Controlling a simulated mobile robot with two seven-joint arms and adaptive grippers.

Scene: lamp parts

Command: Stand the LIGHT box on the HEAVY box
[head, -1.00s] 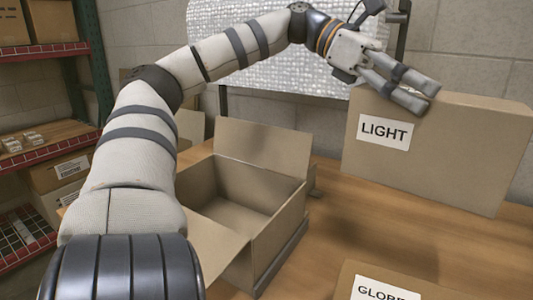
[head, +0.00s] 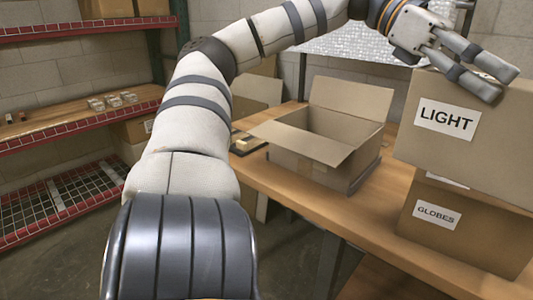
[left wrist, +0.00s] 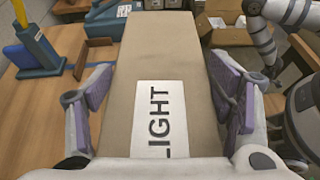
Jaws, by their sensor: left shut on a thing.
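The LIGHT box (head: 450,128) is a tall brown carton with a white label, at the right of the head view. My left gripper (head: 500,83) is shut on its upper part; in the left wrist view the finger pads press both sides of the LIGHT box (left wrist: 163,70). The box looks upright. Below it a brown box shows part of a white label (head: 447,179), too covered to read, so I cannot tell whether it is the HEAVY box or whether they touch.
A carton labelled GLOBES (head: 437,215) stands below the LIGHT box on the wooden table (head: 285,185). An open carton (head: 318,140) with raised flaps stands left of it. Shelves (head: 75,120) are at the left. The table's front edge and bare floor lie nearer.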

